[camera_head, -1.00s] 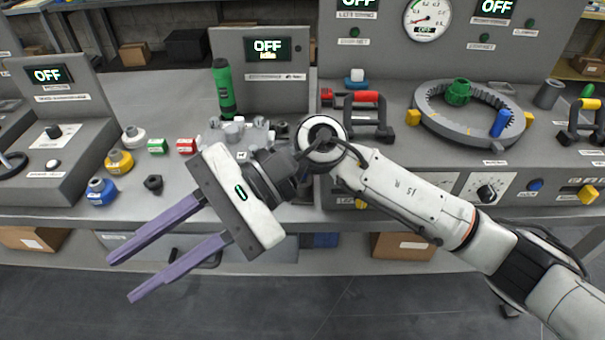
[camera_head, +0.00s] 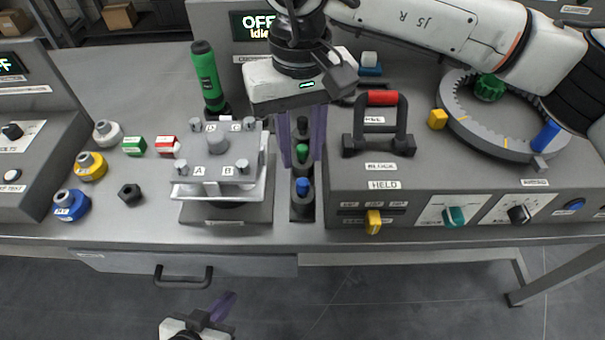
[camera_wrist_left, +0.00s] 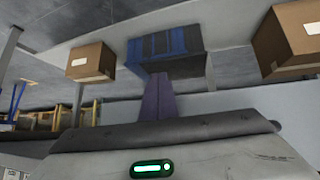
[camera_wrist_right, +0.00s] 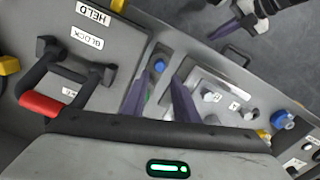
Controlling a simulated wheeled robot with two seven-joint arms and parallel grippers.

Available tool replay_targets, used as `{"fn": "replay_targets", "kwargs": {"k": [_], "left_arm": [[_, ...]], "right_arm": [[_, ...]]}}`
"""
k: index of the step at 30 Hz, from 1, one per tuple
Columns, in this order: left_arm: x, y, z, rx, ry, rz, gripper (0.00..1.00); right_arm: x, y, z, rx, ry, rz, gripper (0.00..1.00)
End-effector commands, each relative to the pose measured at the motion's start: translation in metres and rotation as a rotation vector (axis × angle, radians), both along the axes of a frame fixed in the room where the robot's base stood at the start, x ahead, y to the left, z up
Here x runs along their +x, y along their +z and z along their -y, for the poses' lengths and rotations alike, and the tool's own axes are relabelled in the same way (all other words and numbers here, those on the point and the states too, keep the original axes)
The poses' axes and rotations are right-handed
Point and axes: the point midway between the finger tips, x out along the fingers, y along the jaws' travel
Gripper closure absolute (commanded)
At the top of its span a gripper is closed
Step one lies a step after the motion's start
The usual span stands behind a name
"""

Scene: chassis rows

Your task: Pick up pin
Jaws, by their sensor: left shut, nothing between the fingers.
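A narrow dark rack (camera_head: 303,212) holds a column of small pins: a black-topped one at the back, a green pin (camera_head: 302,153) in the middle and a blue pin (camera_head: 302,187) in front. My right gripper (camera_head: 302,160) points down over this rack, open, its purple fingers on either side of the green pin; I cannot tell whether they touch it. In the right wrist view the blue pin (camera_wrist_right: 160,65) shows beyond the fingertips. My left gripper (camera_head: 224,305) is shut and empty, low in front of the bench; its fingers (camera_wrist_left: 158,100) also show in the left wrist view.
A grey clamp fixture (camera_head: 222,165) stands just left of the rack, and a console with a red-gripped handle block (camera_head: 380,125) just right. A green cylinder (camera_head: 207,78) stands behind. A ring gear (camera_head: 470,120) lies right. Colored bottles and a nut (camera_head: 130,194) are at left.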

Motion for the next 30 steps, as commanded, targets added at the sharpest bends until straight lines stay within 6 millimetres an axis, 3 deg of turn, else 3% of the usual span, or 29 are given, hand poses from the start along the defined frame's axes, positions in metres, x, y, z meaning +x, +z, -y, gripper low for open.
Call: {"fn": "replay_targets", "kwargs": {"k": [7, 18, 27, 30], "left_arm": [[-0.014, -0.006, -0.001, 0.002, 0.001, -0.032, 1.0], [-0.012, 0.006, -0.002, -0.002, 0.005, -0.023, 1.0], [-0.005, 0.008, -0.003, 0.0, 0.006, -0.011, 1.0], [-0.005, 0.008, -0.003, 0.0, 0.006, -0.012, 1.0]], "right_arm": [[-0.001, -0.035, 0.0, 0.001, 0.0, -0.003, 0.73], [0.001, -0.082, 0.002, 0.004, 0.0, -0.004, 0.73], [0.001, -0.088, 0.002, 0.005, 0.0, -0.002, 0.73], [0.001, -0.088, 0.002, 0.004, 0.0, -0.002, 0.9]]}}
